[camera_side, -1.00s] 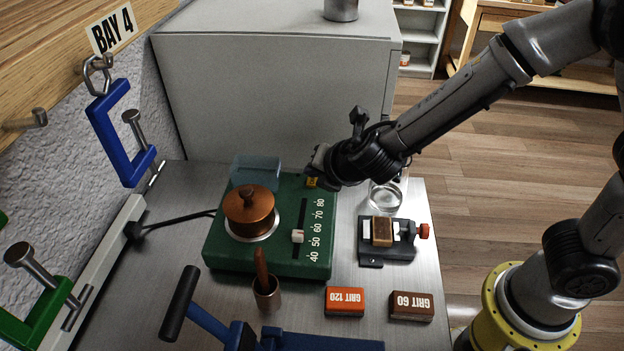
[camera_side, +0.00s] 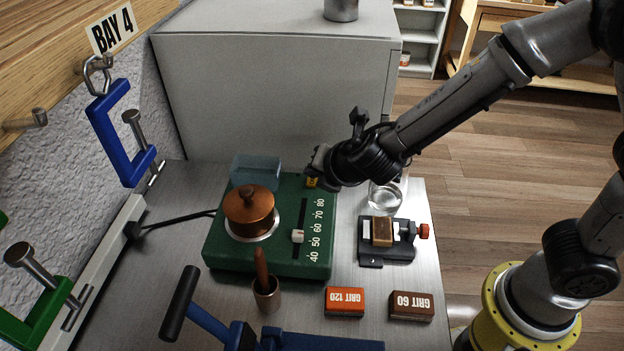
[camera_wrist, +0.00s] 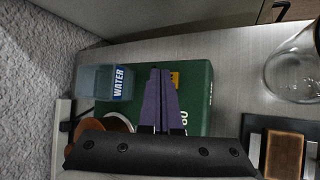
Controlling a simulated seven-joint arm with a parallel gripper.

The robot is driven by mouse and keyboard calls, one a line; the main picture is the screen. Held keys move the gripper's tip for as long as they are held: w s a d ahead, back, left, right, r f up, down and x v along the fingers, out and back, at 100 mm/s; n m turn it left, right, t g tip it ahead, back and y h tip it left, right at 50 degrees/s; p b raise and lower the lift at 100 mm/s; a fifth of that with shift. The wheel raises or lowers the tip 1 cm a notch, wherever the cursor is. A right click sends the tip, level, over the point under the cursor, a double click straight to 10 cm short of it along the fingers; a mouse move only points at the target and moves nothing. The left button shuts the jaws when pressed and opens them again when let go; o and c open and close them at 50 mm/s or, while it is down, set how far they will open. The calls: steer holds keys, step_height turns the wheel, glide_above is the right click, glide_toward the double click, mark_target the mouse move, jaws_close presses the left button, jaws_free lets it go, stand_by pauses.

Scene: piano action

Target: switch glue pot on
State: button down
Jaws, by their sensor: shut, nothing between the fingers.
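The glue pot is a copper pot with a lid (camera_side: 249,207) on a round plate on a green base (camera_side: 222,258). The base has a slot with a white slider knob (camera_side: 297,236) near 50 on a scale of 40 to 80. A small yellow part (camera_side: 311,183) sits at the base's far right corner; it also shows in the wrist view (camera_wrist: 175,78). My gripper (camera_side: 319,168) is over that corner, close to the yellow part. In the wrist view its purple fingers (camera_wrist: 160,75) are shut and empty, just left of the yellow part. I cannot tell whether they touch it.
A clear blue water container (camera_side: 256,170) stands behind the pot. A glass jar (camera_side: 386,196) and a black fixture with a brown block (camera_side: 382,232) are right of the base. A brush cup (camera_side: 267,296) and grit blocks (camera_side: 345,301) are in front.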

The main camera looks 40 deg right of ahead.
steer(key=shift+f, duration=0.45)
stand_by(0.4)
steer(key=shift+r, duration=0.55)
steer(key=shift+r, duration=3)
